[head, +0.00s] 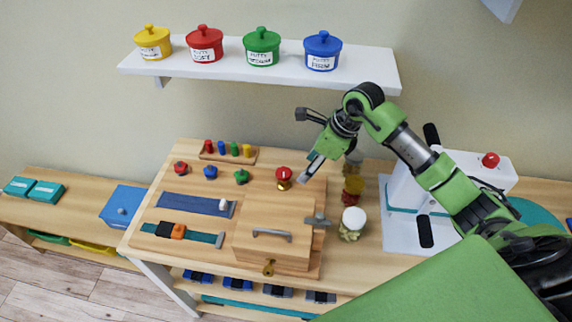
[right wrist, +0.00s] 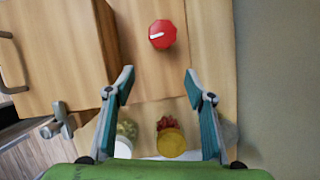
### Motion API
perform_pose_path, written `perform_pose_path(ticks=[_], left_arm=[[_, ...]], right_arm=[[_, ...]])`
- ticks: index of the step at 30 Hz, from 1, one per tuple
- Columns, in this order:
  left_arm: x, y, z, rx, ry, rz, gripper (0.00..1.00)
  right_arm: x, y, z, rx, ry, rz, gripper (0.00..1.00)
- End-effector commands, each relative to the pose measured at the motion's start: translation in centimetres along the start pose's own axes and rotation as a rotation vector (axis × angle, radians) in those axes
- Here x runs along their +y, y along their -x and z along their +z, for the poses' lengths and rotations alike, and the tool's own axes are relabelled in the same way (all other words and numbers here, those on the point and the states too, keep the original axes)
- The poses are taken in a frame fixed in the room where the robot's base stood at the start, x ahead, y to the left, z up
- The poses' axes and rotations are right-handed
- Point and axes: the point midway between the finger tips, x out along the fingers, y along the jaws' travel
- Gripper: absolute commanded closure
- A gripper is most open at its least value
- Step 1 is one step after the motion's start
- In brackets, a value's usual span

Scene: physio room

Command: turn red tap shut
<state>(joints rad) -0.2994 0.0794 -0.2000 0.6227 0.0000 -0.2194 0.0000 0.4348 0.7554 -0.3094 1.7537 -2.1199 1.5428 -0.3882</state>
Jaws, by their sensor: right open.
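The red tap (head: 284,173) is a red knob on a brass base, standing on the wooden board right of the green knob (head: 242,176). In the right wrist view the tap (right wrist: 162,34) is a red, many-sided cap with a white mark running from its middle to the left. My right gripper (head: 312,166) is just right of the tap in the head view. In the wrist view its fingers (right wrist: 158,84) are spread and empty, with the tap beyond the tips and between their lines, apart from both. My left gripper is not in view.
A wooden box (head: 272,248) with a handle stands in front of the tap, its metal latch (head: 317,221) at the right. Jars with yellow (head: 353,185) and white (head: 354,217) lids stand right of the gripper. A white shelf (head: 270,66) with pots hangs above.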

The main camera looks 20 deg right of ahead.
Motion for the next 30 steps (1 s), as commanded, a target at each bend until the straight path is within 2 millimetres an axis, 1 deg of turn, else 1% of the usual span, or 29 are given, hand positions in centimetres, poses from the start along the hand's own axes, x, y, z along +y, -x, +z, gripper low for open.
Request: perform_pose_path(ticks=[1, 7, 8, 9, 12, 15, 20, 27, 28, 29, 30], left_arm=[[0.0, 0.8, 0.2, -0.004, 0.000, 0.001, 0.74], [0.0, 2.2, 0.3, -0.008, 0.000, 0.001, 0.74], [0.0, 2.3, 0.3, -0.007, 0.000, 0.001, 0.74], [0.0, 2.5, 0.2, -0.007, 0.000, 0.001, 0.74], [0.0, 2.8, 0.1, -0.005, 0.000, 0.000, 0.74], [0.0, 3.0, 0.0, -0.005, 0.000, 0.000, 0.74], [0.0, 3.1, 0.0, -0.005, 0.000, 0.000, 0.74], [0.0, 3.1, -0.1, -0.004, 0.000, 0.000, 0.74], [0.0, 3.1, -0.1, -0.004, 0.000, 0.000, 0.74], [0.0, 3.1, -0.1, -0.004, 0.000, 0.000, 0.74], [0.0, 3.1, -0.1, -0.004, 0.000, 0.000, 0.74]], right_arm=[[0.1, -0.1, 1.4, -0.004, 0.000, 0.004, 0.51], [0.2, -1.7, 5.2, -0.002, 0.001, 0.004, 0.51], [0.2, -2.6, 4.7, 0.003, -0.002, 0.007, 0.51], [0.2, -3.4, 4.6, 0.003, -0.003, 0.006, 0.51], [0.2, -4.9, 4.5, 0.002, -0.002, 0.005, 0.51], [0.1, -6.0, 4.5, 0.001, -0.001, 0.003, 0.51], [0.0, -6.8, 4.5, 0.000, 0.000, 0.000, 0.51], [0.0, -6.9, 4.4, 0.000, 0.001, 0.000, 0.51], [0.0, -6.9, 4.4, 0.000, 0.001, 0.000, 0.56], [0.0, -6.9, 4.4, 0.000, 0.001, 0.000, 0.64], [0.0, -6.9, 4.4, 0.000, 0.001, 0.000, 0.74]])
